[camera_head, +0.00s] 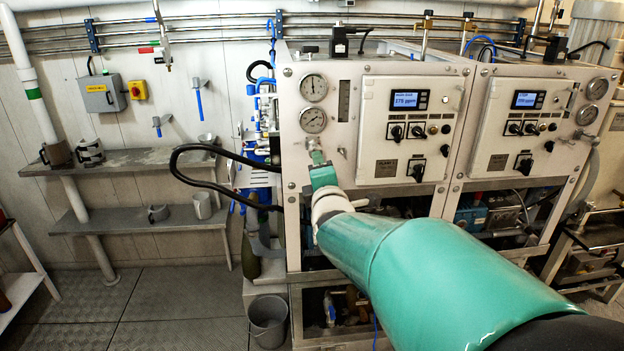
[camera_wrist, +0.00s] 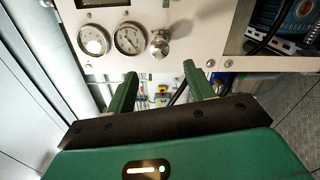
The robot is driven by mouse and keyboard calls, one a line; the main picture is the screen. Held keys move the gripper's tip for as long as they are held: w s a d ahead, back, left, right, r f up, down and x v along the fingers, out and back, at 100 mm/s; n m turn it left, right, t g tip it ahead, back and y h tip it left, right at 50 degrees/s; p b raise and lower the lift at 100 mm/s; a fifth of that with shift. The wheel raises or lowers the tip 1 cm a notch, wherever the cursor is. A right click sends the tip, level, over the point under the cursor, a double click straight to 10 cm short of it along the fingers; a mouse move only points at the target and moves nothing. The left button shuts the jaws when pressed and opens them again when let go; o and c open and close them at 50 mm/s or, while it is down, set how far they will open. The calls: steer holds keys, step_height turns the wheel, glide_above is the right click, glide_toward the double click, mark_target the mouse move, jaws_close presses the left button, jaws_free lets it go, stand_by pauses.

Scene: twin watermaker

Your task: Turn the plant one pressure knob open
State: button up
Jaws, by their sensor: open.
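The plant one unit is the left white cabinet (camera_head: 355,110), with a small plate under its switches. Its pressure knob (camera_wrist: 158,45) is a round silver metal knob beside the lower gauge in the wrist view. The knob lies ahead of the gap between the fingertips. I see no clear contact between the fingers and the knob.
Two round gauges (camera_head: 313,103) sit above the knob. A control box (camera_head: 408,130) with a lit display and black switches is to the right. A similar second unit (camera_head: 530,120) stands further right. A black hose (camera_head: 190,150) loops out at the left, and a bucket (camera_head: 268,320) stands below.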

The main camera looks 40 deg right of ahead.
steer(key=shift+v, duration=1.6)
steer(key=s+a+f+m+g+y, duration=0.2)
steer(key=a+f+m+g+y, duration=0.15)
steer(key=a, duration=0.75)
steer(key=s+a+f+m+g+y, duration=0.2)
steer(key=a+f+m+y, duration=0.25)
steer(key=a, duration=0.65)
steer(key=s+a+f+m+g+y, duration=0.2)
steer(key=s+a+m+g, duration=0.2)
steer(key=s, duration=0.4)
steer(key=shift+s+a+m, duration=0.2)
steer(key=shift+a+m, duration=0.6)
steer(key=shift+a, duration=0.25)
steer(key=shift+f, duration=0.1)
steer(key=shift+c, duration=0.4)
steer(key=shift+c, duration=1.4)
